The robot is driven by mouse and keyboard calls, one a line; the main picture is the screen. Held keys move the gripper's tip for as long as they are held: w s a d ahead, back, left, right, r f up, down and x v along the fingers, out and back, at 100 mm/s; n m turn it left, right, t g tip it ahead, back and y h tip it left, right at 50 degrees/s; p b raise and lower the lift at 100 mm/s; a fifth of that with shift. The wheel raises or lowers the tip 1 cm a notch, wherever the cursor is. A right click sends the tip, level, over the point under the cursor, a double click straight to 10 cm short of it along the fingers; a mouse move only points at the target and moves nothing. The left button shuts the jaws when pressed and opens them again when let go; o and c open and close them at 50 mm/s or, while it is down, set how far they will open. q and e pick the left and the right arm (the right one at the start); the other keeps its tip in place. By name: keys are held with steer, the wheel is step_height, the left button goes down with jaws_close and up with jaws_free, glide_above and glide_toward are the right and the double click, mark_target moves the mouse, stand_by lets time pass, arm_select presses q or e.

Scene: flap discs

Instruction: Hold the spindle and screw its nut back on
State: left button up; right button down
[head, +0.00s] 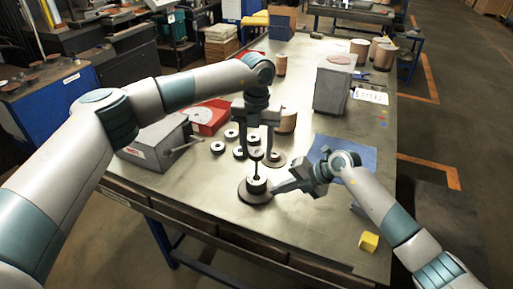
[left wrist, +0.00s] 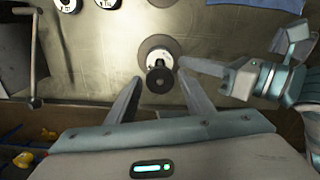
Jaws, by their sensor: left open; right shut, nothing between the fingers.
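The spindle (head: 256,172) stands upright on a round dark base (head: 250,196) near the table's front, with a white-topped disc (head: 257,184) low on it. A dark round nut (head: 256,154) shows at the spindle's top. In the left wrist view the nut (left wrist: 159,80) has a central hole and lies between my left fingers, with gaps either side. My left gripper (head: 259,152) points down over the spindle, open. My right gripper (head: 277,189) is shut and empty, its tips beside the disc at the spindle's foot; whether they touch it I cannot tell.
Several loose flap discs (head: 217,147) lie behind the spindle. A grey box with a crank handle (head: 156,143) and a red tray (head: 208,117) stand left. A blue mat (head: 345,152) lies right. A yellow block (head: 369,241) sits near the front right corner. The front table strip is clear.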

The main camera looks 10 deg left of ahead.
arm_select(q)
steer(key=n, duration=2.1)
steer(key=shift+n, duration=0.3)
steer(key=shift+r, duration=0.1)
steer(key=c, duration=0.8)
steer(key=shift+o, duration=0.2)
